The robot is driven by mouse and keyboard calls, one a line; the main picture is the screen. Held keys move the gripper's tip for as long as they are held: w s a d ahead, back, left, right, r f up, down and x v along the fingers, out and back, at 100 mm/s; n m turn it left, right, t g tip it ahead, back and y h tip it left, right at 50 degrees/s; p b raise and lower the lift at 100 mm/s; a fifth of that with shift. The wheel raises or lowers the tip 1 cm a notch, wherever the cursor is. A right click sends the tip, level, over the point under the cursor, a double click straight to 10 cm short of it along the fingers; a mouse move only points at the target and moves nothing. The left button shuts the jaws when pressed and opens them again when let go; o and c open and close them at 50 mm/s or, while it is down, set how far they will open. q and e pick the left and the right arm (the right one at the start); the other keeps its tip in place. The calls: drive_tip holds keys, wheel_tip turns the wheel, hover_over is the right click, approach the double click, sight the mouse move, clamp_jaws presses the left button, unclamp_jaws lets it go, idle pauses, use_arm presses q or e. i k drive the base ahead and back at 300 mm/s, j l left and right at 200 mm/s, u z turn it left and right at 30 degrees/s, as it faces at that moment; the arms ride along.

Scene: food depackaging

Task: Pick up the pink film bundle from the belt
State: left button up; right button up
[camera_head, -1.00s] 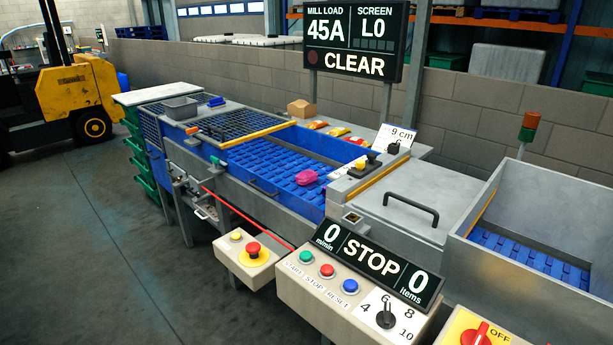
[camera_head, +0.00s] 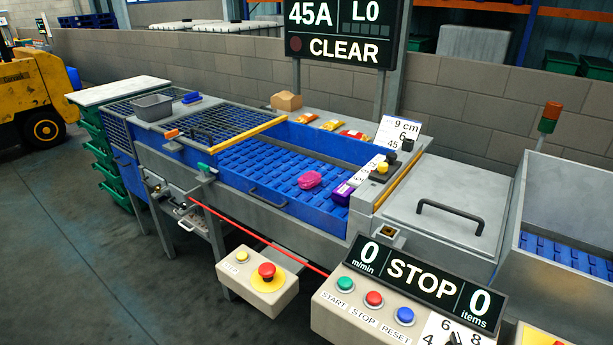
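The pink film bundle (camera_head: 311,179) lies on the blue belt (camera_head: 262,168) inside the open trough, toward its right half. A purple item (camera_head: 343,193) lies on the belt just right of it, close to the trough's right end. No gripper touches the bundle. Neither of my grippers nor arms shows in the head view.
The trough's near wall (camera_head: 265,200) stands between the front and the belt. A mesh guard with a yellow edge (camera_head: 249,133) covers the belt's left part. Control boxes with a red emergency button (camera_head: 267,271) and a STOP display (camera_head: 425,283) jut out in front.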

sight(308, 179)
drive_tip(key=i+j+z, duration=0.1)
drive_tip(key=j, duration=0.25)
drive_tip(key=i+j, duration=0.2)
drive_tip(key=j, duration=0.15)
drive_tip(key=i+j+z, duration=0.15)
drive_tip(key=j, duration=0.25)
drive_tip(key=i+j+z, duration=0.1)
drive_tip(key=j, duration=0.25)
drive_tip(key=i+j, duration=0.2)
drive_tip(key=j, duration=0.2)
drive_tip(key=i+j+z, duration=0.15)
drive_tip(key=j, duration=0.25)
drive_tip(key=j+z, duration=0.1)
drive_tip(key=j, duration=0.3)
drive_tip(key=i, duration=0.05)
